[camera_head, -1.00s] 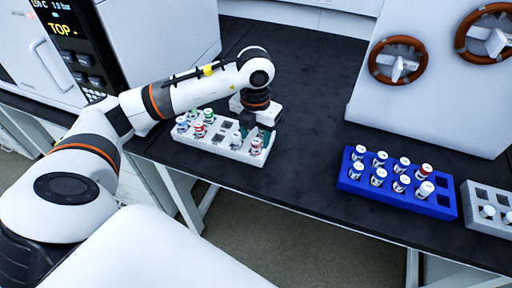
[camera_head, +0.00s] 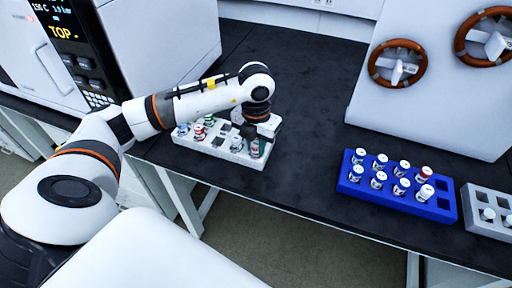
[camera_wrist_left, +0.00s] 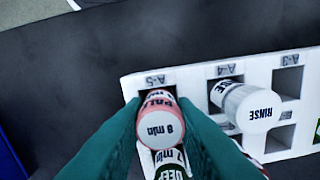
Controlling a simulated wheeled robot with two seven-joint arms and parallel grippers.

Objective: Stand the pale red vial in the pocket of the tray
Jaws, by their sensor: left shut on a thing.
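The pale red vial (camera_wrist_left: 160,120) is between the teal fingers of my left gripper (camera_wrist_left: 163,108), which is shut on it. Its cap reads "8 min". In the left wrist view it is at the pocket marked A-5 of the white tray (camera_wrist_left: 210,75); I cannot tell how deep it sits. In the head view my left gripper (camera_head: 258,138) is low at the right end of the white tray (camera_head: 215,153), and the pale red vial is hard to make out there. My right gripper is not in view.
A "RINSE" vial (camera_wrist_left: 248,106) leans at pocket A-4. A green-labelled vial (camera_wrist_left: 172,165) is close beside the held one. A blue rack (camera_head: 405,197) of vials and a grey rack (camera_head: 483,200) stand to the right. Dark bench between is clear.

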